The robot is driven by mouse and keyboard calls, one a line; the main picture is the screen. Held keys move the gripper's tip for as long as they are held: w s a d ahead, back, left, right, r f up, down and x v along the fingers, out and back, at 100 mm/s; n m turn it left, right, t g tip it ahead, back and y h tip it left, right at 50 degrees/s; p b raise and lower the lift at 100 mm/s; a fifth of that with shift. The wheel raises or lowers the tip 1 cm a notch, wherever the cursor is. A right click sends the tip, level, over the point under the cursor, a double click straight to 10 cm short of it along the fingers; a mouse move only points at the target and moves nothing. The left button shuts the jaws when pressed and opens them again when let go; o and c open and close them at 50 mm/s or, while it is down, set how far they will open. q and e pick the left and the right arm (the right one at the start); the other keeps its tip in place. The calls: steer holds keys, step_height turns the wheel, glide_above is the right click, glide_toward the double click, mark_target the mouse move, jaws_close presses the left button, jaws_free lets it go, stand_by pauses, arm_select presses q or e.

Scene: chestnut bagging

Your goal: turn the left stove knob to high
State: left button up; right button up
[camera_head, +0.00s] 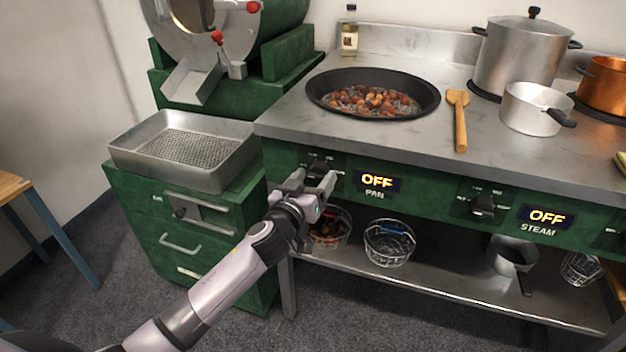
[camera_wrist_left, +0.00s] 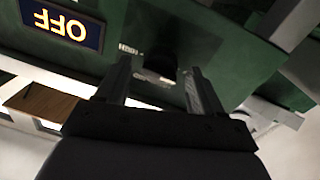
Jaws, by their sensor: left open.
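The left stove knob (camera_head: 318,168) is a dark knob on the green front panel, beside a lit display (camera_head: 377,181) that reads OFF above the word PAN. My left gripper (camera_head: 315,183) is open in front of this knob, its fingers partly covering the area below it. In the left wrist view the knob (camera_wrist_left: 160,68) shows dark between and beyond the two fingertips of the gripper (camera_wrist_left: 158,78). Whether the fingers reach around the knob is hard to tell; no contact is visible. The OFF display (camera_wrist_left: 62,24) also shows there, upside down. My right gripper is not in view.
A second knob (camera_head: 483,205) and an OFF display labelled STEAM (camera_head: 545,216) are to the right. A black pan (camera_head: 322,92) of chestnuts sits on the stove. Wire baskets (camera_head: 389,244) stand on the shelf below. A metal tray (camera_head: 213,181) sits on the green cabinet at left.

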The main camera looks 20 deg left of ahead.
arm_select(q)
steer(key=c, duration=1)
